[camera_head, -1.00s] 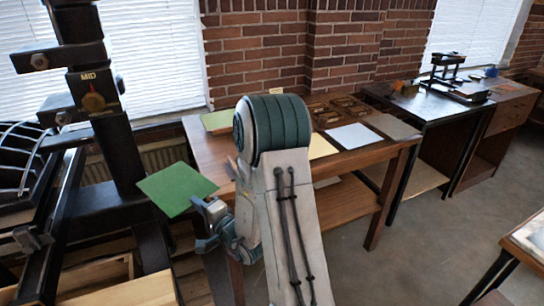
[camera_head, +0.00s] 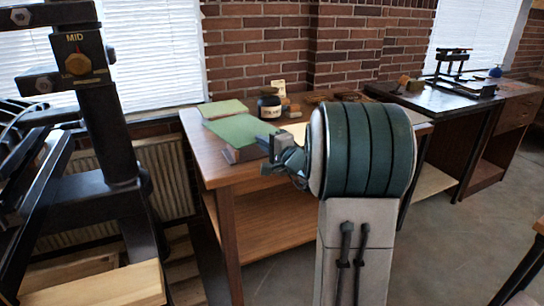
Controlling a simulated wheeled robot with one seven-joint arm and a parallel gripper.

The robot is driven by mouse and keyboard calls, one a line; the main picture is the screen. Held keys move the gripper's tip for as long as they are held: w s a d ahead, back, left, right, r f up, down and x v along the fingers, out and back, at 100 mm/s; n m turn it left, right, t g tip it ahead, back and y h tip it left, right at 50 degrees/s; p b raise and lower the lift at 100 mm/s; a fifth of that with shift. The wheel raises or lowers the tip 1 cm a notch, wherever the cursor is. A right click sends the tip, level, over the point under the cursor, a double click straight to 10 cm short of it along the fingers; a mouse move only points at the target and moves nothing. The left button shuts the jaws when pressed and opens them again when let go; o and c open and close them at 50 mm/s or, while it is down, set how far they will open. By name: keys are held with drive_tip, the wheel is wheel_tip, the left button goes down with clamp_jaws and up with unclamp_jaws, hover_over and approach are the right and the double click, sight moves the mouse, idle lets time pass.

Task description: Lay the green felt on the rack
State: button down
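The green felt (camera_head: 240,129) is a flat square sheet over the left end of the wooden table. My gripper (camera_head: 270,143) is at its right edge and looks shut on it, though the fingertips are partly hidden. A low brown piece (camera_head: 240,155) shows just under the felt's near edge; I cannot tell whether it is the rack, or whether the felt touches it. My own arm hides much of the table to the right.
Another green sheet (camera_head: 222,108) lies behind the felt, near a dark jar (camera_head: 268,106). A large black press (camera_head: 105,130) stands at left. A dark table (camera_head: 440,96) with a small press stands at right. Bare tabletop (camera_head: 200,145) shows left of the felt.

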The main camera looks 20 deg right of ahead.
wheel_tip(320, 180, down, 6)
drive_tip(key=d+h+b, duration=0.1)
drive_tip(key=d+b, duration=0.1)
drive_tip(key=b, duration=0.3)
drive_tip(key=shift+s+d+r, duration=0.15)
drive_tip(key=shift+d+r, duration=0.05)
drive_tip(key=shift+d, duration=0.05)
idle(0.7)
drive_tip(key=c, duration=1.4)
unclamp_jaws()
drive_tip(key=s+d+b, duration=0.1)
drive_tip(key=s+b, duration=0.1)
drive_tip(key=s, duration=0.4)
drive_tip(key=shift+b, duration=0.3)
drive_tip(key=shift+r, duration=0.1)
